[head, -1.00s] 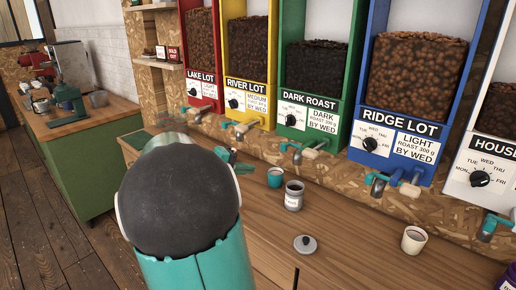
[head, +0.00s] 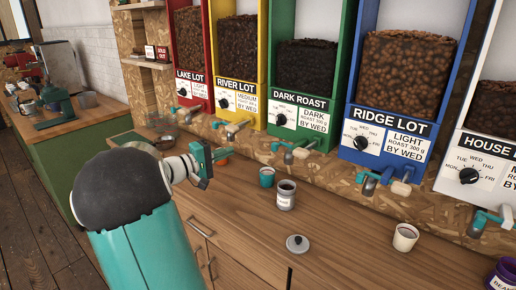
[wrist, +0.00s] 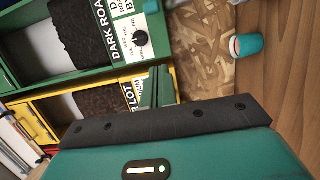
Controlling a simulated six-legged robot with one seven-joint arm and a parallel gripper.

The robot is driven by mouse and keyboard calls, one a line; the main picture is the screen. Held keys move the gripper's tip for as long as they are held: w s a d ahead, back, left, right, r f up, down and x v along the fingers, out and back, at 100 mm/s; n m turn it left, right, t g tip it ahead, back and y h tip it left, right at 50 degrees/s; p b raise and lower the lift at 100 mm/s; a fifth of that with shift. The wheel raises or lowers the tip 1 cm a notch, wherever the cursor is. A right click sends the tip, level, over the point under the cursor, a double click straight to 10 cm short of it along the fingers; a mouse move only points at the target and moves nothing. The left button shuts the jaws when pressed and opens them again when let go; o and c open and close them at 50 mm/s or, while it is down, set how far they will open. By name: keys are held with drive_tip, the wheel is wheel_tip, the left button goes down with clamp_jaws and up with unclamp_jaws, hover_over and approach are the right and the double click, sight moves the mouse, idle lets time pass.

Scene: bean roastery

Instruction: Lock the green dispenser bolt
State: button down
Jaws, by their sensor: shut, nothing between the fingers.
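The green dispenser (head: 301,117), labelled DARK ROAST and filled with dark beans, stands on the wall shelf between the yellow and blue ones. Its bolt (head: 294,149), a teal valve with a pale handle, sits below its front. My gripper (head: 211,160) is shut and empty, left of that bolt and in front of the yellow dispenser's lower edge, apart from both. The wrist view shows the green dispenser (wrist: 45,55) turned sideways, with my finger tips (wrist: 160,88) in front of the yellow dispenser (wrist: 98,103). The green bolt is not clear there.
A teal cup (head: 266,177), an open jar (head: 286,196), a lid (head: 297,244) and a cream cup (head: 405,237) stand on the wooden counter (head: 345,250). The blue dispenser's valve (head: 383,181) juts out to the right. Counter between lid and cream cup is clear.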

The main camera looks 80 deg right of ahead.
sight(285, 146)
drive_tip(key=shift+s, duration=0.1)
drive_tip(key=s+d, duration=0.6)
drive_tip(key=s, duration=0.3)
drive_tip(key=shift+s+d, duration=0.2)
drive_tip(key=shift+s, duration=0.15)
drive_tip(key=shift+s+a, duration=0.3)
drive_tip(key=shift+s, duration=0.3)
drive_tip(key=shift+s+a, duration=0.25)
drive_tip(key=shift+s, duration=0.4)
drive_tip(key=shift+s+a, duration=0.3)
drive_tip(key=shift+s, duration=0.3)
drive_tip(key=shift+w, duration=0.1)
